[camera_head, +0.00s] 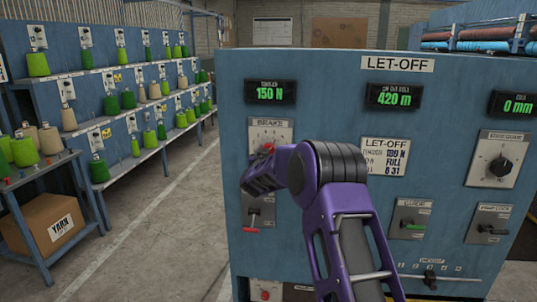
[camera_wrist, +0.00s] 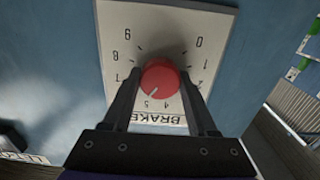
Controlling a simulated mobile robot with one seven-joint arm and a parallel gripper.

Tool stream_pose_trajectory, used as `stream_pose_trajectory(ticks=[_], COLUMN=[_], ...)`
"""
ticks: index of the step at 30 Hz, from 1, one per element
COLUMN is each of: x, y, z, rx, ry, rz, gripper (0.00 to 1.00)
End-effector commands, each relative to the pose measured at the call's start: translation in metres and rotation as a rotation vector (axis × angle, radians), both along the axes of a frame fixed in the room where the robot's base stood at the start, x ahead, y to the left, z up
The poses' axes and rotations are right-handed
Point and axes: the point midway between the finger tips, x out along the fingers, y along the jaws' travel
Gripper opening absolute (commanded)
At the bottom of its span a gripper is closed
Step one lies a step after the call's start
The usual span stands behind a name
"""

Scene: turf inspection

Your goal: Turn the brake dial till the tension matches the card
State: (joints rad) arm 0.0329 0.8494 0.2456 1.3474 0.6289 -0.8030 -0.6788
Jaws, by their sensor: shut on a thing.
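The red brake dial (camera_wrist: 160,78) sits on a white numbered plate (camera_wrist: 180,22), seen upside down in the wrist view. Its white pointer mark points at about 5. My gripper (camera_wrist: 161,84) is shut on the dial, one finger on each side. In the head view, my gripper (camera_head: 259,165) hides most of the dial below the BRAKE label (camera_head: 270,124). The tension display (camera_head: 270,92) reads 150 N. The LET-OFF card (camera_head: 385,156) gives a tension that looks like 180 N, but its print is small and blurred.
The blue panel also carries a 420 m display (camera_head: 394,97), a 0 mm display (camera_head: 517,105), a black knob (camera_head: 500,166), a green-handled switch (camera_head: 411,222) and a red-handled lever (camera_head: 251,226) just below my gripper. Yarn shelves (camera_head: 110,70) stand left across open floor.

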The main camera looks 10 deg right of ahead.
Motion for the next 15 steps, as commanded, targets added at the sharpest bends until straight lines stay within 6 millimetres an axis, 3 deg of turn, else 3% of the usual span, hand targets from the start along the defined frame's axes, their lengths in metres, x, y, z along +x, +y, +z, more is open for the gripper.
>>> stream_pose_trajectory(ticks=[15], x=[-0.0002], y=[-0.0006], z=[-0.004], rx=[0.406], ry=[-0.135], rz=[0.0], gripper=[0.03])
